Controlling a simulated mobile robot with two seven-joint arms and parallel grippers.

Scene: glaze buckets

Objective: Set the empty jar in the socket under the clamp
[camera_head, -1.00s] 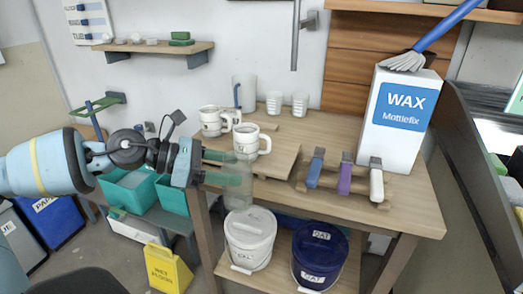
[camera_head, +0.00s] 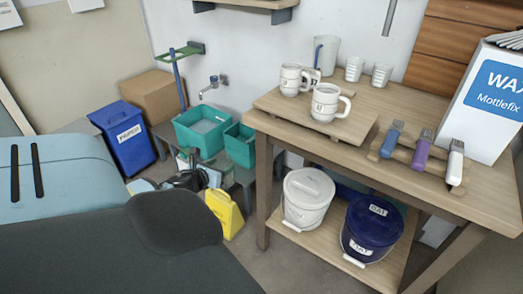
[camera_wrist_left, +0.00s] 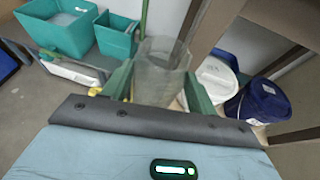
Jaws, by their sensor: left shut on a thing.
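The empty jar (camera_wrist_left: 160,78) is clear and see-through. In the left wrist view it stands between the two green fingers of my left gripper (camera_wrist_left: 157,85), which is shut on it. In the head view my left gripper (camera_head: 197,166) is low, in front of the teal tubs, mostly hidden behind my own arm. The jar is hard to make out there. My right gripper is not in view.
Teal tubs (camera_head: 202,125) stand on a low bench by a wall tap (camera_head: 212,84). A cardboard box (camera_head: 150,95), a blue bin (camera_head: 124,138) and a yellow floor sign (camera_head: 224,210) are nearby. The wooden table (camera_head: 400,195) with mugs (camera_head: 327,100) and lidded buckets (camera_head: 306,195) is right.

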